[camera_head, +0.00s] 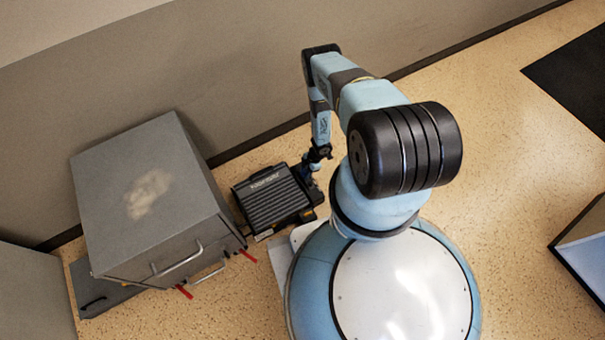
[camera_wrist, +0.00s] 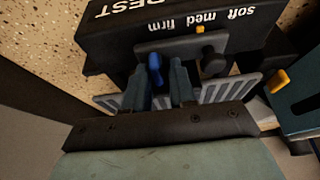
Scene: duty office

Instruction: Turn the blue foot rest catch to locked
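The foot rest (camera_head: 272,200) is a dark ribbed block on the floor, left of my base in the head view. In the wrist view its dark side (camera_wrist: 110,35) carries upside-down white lettering. The blue catch (camera_wrist: 155,70) stands up from a grey plate on that side. My gripper (camera_wrist: 160,85) has its two fingers apart, one on each side of the blue catch. The catch is close to the left finger; I cannot tell whether they touch. In the head view my gripper (camera_head: 310,178) is low at the foot rest's right side, and the catch is hard to make out.
A black knob (camera_wrist: 214,60) sits right of the catch, below a soft/med/firm scale. A yellow tab (camera_wrist: 278,80) is further right. A grey cabinet (camera_head: 150,200) with handles and red levers stands left of the foot rest.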

